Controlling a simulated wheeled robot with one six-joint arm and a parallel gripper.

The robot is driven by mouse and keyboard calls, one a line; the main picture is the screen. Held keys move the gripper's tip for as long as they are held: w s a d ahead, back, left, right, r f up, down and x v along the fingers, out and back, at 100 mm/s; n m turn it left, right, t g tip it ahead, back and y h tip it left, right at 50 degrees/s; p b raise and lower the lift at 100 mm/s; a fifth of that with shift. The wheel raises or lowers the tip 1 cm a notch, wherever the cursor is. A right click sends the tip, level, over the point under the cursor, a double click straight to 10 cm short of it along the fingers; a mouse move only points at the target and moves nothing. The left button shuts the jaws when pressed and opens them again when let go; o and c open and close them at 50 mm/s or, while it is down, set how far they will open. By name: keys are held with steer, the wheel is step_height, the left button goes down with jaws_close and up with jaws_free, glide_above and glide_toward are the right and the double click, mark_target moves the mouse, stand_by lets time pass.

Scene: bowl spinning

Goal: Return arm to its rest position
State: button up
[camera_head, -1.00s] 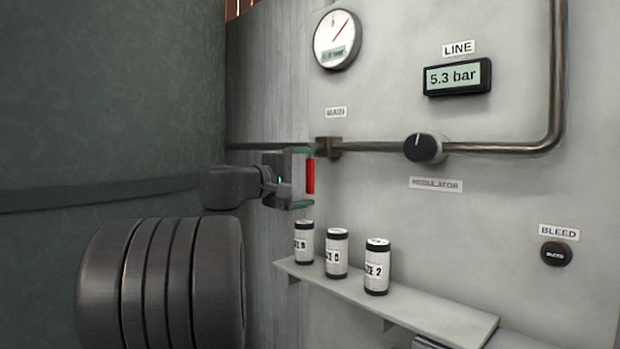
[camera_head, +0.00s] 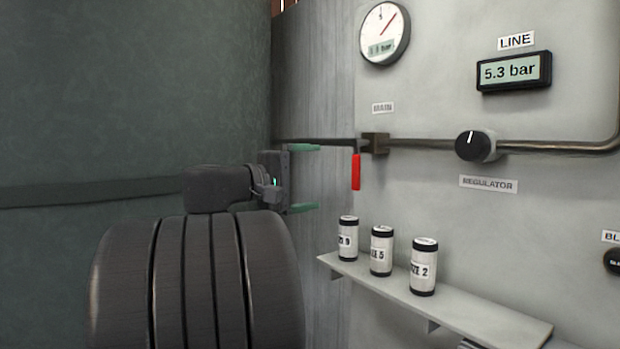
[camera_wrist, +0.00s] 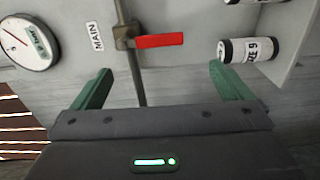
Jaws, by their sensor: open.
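My gripper (camera_head: 304,178) is open and empty in the head view, its two green fingers spread one above the other. It stands left of the red valve handle (camera_head: 356,172), apart from it. The handle hangs down from the brown valve body (camera_head: 375,143) below the MAIN label (camera_head: 383,107). In the wrist view my green fingers (camera_wrist: 155,88) are wide apart with nothing between them but the dark pipe and wall beyond. The red handle (camera_wrist: 160,40) lies ahead of them, not touched.
A shelf (camera_head: 480,312) below the pipe holds three labelled cans, the nearest to my gripper being one marked 9 (camera_head: 348,238). The regulator knob (camera_head: 474,146), round gauge (camera_head: 385,34) and LINE display (camera_head: 514,72) reading 5.3 bar are on the wall. The left side looks free.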

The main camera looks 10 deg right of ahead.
mark_target(355, 173)
steer(key=b+x, duration=0.1)
steer(key=x, duration=1.3)
steer(key=shift+a+r, duration=0.1)
steer(key=shift+s+a, duration=0.1)
steer(key=shift+a, duration=0.05)
